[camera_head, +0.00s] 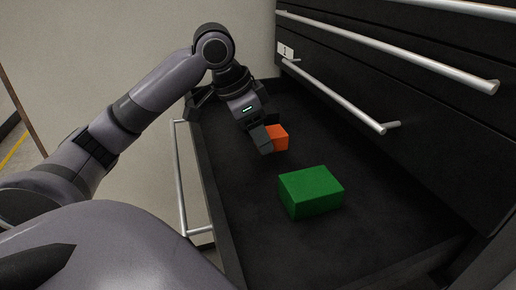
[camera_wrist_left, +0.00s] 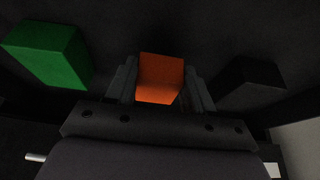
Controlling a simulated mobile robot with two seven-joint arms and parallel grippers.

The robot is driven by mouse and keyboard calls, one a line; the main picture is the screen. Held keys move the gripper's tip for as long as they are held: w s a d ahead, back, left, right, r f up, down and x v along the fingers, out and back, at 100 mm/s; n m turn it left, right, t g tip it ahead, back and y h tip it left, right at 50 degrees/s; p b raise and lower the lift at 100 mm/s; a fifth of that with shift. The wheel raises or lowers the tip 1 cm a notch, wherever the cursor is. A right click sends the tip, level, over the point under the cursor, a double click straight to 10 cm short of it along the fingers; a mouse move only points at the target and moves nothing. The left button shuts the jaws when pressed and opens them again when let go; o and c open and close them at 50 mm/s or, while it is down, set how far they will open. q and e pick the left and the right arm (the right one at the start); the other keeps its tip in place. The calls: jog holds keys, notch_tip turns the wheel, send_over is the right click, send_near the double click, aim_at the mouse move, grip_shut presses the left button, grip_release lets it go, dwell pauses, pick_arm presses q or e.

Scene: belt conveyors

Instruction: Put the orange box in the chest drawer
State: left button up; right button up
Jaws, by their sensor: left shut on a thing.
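The orange box (camera_head: 280,137) is inside the open black chest drawer (camera_head: 206,165) in the head view. My left gripper (camera_head: 268,134) reaches down into the drawer and is shut on the orange box. In the left wrist view the orange box (camera_wrist_left: 160,78) sits between the two fingers of my left gripper (camera_wrist_left: 160,88). Whether the box touches the drawer floor I cannot tell. My right gripper is not in view.
A green box (camera_head: 311,192) lies in the drawer near my left gripper; it also shows in the left wrist view (camera_wrist_left: 50,54). A black box (camera_wrist_left: 248,82) is on the gripper's other side. Closed drawers with long handles (camera_head: 340,97) rise on the right.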

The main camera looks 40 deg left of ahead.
pick_arm(q)
jog(key=shift+f, duration=1.35)
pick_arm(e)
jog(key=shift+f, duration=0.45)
pick_arm(q)
jog(key=shift+f, duration=0.15)
jog(key=o, duration=1.1)
jog(key=shift+c, duration=0.2)
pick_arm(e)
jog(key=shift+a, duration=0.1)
pick_arm(q)
jog(key=p+v, duration=0.2)
jog(key=v, duration=1)
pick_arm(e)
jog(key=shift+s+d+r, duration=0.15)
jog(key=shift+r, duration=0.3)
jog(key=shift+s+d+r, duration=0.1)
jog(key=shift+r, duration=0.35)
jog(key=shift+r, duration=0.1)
